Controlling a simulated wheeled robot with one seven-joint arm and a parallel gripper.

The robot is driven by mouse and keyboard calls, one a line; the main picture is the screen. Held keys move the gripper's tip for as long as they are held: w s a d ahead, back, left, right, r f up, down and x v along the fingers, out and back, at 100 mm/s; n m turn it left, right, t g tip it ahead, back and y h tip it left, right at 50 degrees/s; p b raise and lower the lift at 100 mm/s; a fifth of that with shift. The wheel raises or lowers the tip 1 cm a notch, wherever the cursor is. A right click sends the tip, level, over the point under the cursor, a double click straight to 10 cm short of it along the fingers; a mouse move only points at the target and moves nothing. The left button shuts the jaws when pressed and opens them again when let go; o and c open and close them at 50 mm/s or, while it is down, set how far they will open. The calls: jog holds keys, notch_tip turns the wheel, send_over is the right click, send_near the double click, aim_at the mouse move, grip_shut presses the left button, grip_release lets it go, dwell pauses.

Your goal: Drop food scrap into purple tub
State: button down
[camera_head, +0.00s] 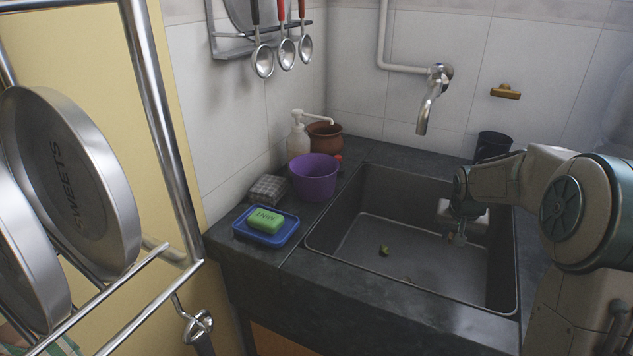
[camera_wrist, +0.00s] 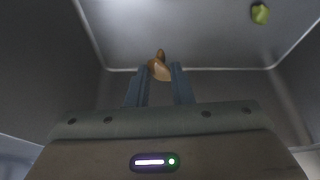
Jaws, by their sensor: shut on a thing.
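My gripper (camera_head: 459,238) is inside the sink, near its right side. In the wrist view, my gripper (camera_wrist: 160,78) has its two fingers closed on a brown food scrap (camera_wrist: 160,66), which sticks out past the fingertips. A green food scrap (camera_head: 384,250) lies on the sink floor to the left of my gripper; a green scrap also shows in the wrist view (camera_wrist: 260,14). A small scrap (camera_head: 407,281) lies closer to the sink's front. The purple tub (camera_head: 314,183) stands upright on the counter at the sink's back left; its bottom inside is hidden.
The sink (camera_head: 345,225) has raised walls between my gripper and the tub. A tap (camera_head: 430,105) hangs above its back edge. Around the tub stand a brown pot (camera_head: 325,137), a soap dispenser (camera_head: 298,135), a scrubber (camera_head: 267,189) and green soap (camera_head: 266,220) on a blue dish (camera_head: 279,237).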

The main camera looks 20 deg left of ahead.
jog(key=shift+s, duration=0.1)
dwell(0.3)
jog(key=shift+s+f, duration=0.15)
jog(key=shift+s, duration=0.15)
jog(key=s+m, duration=0.1)
jog(key=s, duration=0.3)
notch_tip(320, 180, up, 23)
jog(key=n+g+y+p, duration=0.1)
jog(key=n+y+p, duration=0.2)
jog(key=n+p, duration=1.6)
send_over(314, 178)
jog(key=w+p, duration=0.5)
jog(key=p, duration=0.4)
jog(key=m, duration=0.9)
notch_tip(314, 178, down, 6)
jog(key=b, duration=0.3)
jog(key=shift+d, duration=0.35)
